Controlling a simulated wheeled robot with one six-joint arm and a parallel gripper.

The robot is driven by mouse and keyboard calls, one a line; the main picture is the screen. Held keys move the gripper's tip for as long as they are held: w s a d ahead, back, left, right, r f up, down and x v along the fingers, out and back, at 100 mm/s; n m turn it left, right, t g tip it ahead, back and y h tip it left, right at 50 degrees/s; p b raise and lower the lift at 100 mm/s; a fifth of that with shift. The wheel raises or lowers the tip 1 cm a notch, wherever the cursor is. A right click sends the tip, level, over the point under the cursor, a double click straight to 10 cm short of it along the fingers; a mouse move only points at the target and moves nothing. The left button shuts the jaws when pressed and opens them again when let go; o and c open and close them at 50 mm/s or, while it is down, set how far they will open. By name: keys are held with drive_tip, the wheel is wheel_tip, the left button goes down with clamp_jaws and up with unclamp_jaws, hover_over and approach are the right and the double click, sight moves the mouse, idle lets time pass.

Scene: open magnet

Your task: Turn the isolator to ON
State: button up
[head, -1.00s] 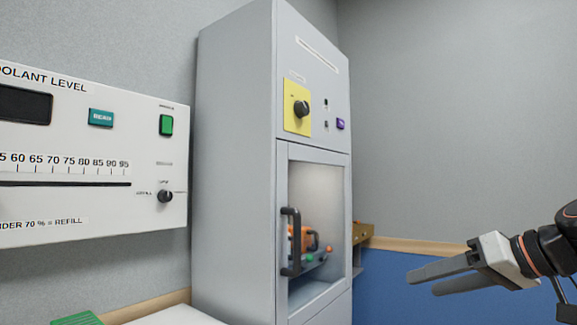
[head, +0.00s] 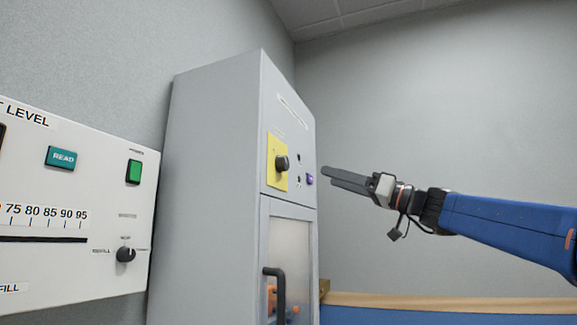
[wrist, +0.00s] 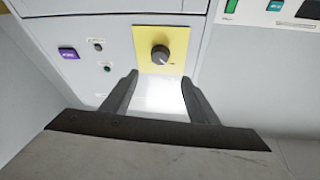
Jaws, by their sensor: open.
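The isolator is a black rotary knob (head: 282,163) on a yellow plate (head: 271,172), on the upper front of a tall grey cabinet (head: 205,190). In the wrist view the knob (wrist: 160,54) sits on its yellow plate (wrist: 148,38) beyond my fingertips, near the middle. Its setting label is too small to read. My gripper (head: 326,176) is to the right of the knob in the head view, with its fingers pointing left toward the panel.
A purple button (head: 309,180) and small black parts sit beside the yellow plate. Below is a cabinet door with a dark handle (head: 277,290). A white coolant panel (head: 75,230) with a green switch (head: 133,171) is on the left wall.

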sight(286, 163)
drive_tip(key=x, duration=1.5)
drive_tip(key=shift+c, duration=0.6)
drive_tip(key=c, duration=0.9)
